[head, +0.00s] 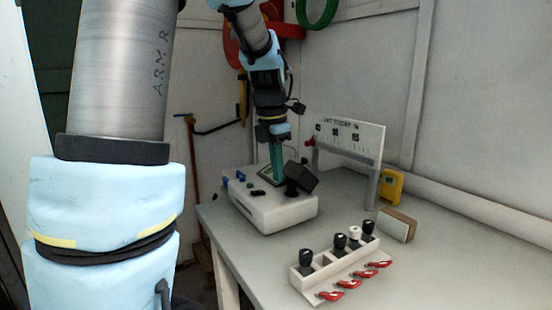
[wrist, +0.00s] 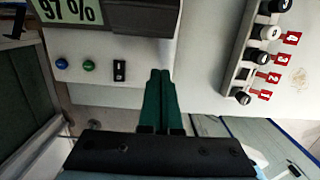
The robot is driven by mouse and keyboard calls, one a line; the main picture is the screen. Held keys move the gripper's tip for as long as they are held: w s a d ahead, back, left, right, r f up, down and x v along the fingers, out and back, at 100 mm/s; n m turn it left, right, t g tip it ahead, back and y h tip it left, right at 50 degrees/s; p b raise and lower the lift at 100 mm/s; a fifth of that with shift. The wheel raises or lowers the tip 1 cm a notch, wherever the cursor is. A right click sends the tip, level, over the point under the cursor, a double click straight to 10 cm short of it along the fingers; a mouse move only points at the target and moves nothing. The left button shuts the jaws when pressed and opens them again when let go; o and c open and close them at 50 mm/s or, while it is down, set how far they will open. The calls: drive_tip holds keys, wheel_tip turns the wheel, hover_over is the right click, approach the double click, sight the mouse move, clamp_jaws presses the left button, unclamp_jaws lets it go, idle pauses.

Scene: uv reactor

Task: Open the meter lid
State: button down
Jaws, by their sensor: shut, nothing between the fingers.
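The white meter (head: 270,212) stands on the bench in the head view. A black, block-like part, which looks like the meter lid (head: 303,177), sits tilted up at its right end, above a dark round part. In the wrist view the dark lid (wrist: 135,16) is at the top, beside the display reading 97 % (wrist: 70,10). My gripper (head: 277,178) points down over the meter, left of the lid. In the wrist view its green fingers (wrist: 160,74) are together and empty, their tips below the lid in the picture. I cannot tell whether they touch anything.
A rack (head: 335,262) with several black and white-capped vials and red tags stands nearer the front. A white panel (head: 348,145), a yellow device (head: 390,186) and a small block (head: 397,225) are behind and right. Blue and green buttons (wrist: 88,65) are on the meter.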

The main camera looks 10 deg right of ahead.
sight(302, 173)
drive_tip(key=f, duration=0.5)
drive_tip(key=shift+w+d+p, duration=0.1)
drive_tip(key=shift+d+p, duration=0.2)
drive_tip(key=shift+p, duration=0.05)
drive_tip(key=shift+w+d+r+p, duration=0.2)
drive_tip(key=shift+d+r+p, duration=0.2)
drive_tip(key=shift+r, duration=0.2)
drive_tip(key=shift+w+d+r+p, duration=0.2)
drive_tip(key=shift+d+r+p, duration=0.05)
drive_tip(key=shift+d+r, duration=0.25)
drive_tip(key=shift+w+d+r, duration=0.25)
drive_tip(key=shift+d+r, duration=0.1)
drive_tip(key=shift+d, duration=0.05)
drive_tip(key=shift+r+p, duration=0.1)
drive_tip(key=shift+p, duration=0.25)
